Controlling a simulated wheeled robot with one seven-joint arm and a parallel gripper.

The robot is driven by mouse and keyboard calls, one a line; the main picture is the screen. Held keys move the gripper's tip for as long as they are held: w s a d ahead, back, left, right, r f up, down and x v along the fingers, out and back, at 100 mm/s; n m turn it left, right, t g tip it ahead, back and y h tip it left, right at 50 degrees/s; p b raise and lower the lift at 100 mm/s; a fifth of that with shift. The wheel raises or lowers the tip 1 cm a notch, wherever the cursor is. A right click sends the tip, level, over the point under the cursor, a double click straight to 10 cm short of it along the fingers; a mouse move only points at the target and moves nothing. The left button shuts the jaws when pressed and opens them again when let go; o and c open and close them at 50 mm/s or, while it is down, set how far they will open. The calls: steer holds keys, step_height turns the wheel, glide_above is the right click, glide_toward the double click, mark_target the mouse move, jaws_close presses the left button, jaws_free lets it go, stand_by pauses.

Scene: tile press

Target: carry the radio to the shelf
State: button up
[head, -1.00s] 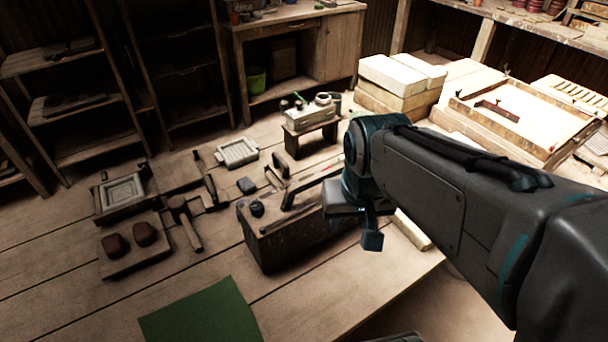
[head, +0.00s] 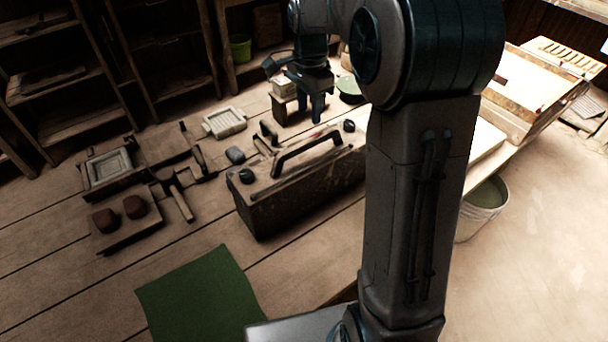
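A long dark box with an arched carry handle and dark knobs on top (head: 300,185), which looks like the radio, stands upright on the plank table (head: 60,300). My gripper (head: 309,110) points down above the far side of the box, apart from its handle. Its two fingers look spread with nothing between them. Dark wooden shelves (head: 80,122) stand at the back left; which one is meant I cannot tell. My arm covers the area to the right of the box.
Left of the box are a mallet (head: 172,192), a board with two brown lumps (head: 122,222), a framed tile mould (head: 108,168) and a pale tray (head: 224,122). A green cloth (head: 200,300) lies in front. A bucket (head: 485,208) stands at right, beyond the table edge.

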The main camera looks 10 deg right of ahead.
mark_target(308, 143)
step_height(308, 143, down, 12)
steer(key=shift+w+f+p, duration=0.1)
steer(key=shift+w+p, duration=0.05)
steer(key=shift+p, duration=0.55)
jaws_close()
stand_by(1.0)
steer(key=shift+w, duration=0.1)
